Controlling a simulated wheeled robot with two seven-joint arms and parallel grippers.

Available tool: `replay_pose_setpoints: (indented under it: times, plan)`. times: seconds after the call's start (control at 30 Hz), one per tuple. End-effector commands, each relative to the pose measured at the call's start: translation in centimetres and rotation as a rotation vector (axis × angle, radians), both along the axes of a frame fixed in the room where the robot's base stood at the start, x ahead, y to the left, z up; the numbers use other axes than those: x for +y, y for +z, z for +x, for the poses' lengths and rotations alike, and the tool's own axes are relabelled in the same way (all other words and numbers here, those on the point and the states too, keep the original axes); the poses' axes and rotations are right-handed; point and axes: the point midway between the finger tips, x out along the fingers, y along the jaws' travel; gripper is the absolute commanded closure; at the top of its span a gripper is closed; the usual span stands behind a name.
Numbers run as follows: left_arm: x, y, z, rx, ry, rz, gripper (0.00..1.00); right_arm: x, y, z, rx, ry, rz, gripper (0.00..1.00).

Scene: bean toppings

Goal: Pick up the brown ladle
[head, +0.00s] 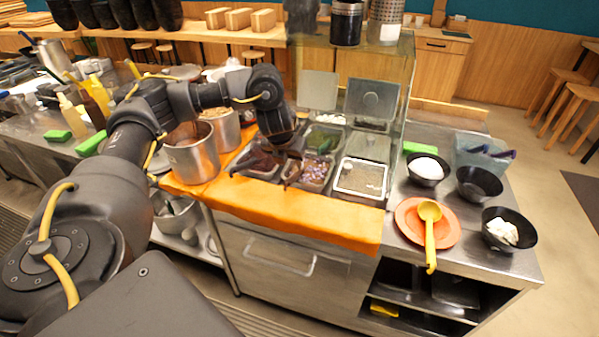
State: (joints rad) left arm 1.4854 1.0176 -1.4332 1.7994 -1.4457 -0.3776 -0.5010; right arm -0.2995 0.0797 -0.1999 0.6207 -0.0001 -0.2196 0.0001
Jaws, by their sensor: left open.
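My left gripper (270,167) points down over the topping containers set in the counter, its dark fingers spread apart. Below and around it are dark brown shapes (259,161) in the left front container. I cannot clearly tell the brown ladle from the dark fingers and the dark contents there, and no grip on it shows. A container with purplish beans (315,172) is just right of the gripper. My right gripper is out of view.
A steel pot (192,153) stands left of the containers on an orange cloth (290,212). To the right, a yellow ladle (430,213) lies on an orange plate (407,222), near black bowls (480,184). A glass guard (404,110) rises behind the containers.

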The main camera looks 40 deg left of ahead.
Motion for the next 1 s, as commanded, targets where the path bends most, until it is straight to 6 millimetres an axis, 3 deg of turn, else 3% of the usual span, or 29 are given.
replay_pose_setpoints:
  times: [0.2,0.5,0.8,1.0]
  plan:
    - [0.9,0.2,-0.2,0.014,0.007,0.012,0.53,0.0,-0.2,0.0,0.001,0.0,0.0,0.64]
    - [1.3,-4.0,1.3,0.014,0.008,0.009,0.53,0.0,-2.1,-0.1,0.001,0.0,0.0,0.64]
    - [1.5,-4.9,1.9,0.01,0.008,0.009,0.53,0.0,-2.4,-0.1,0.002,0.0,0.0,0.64]
    - [1.7,-7.7,2.9,0.014,0.01,0.007,0.53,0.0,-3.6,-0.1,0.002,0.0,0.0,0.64]
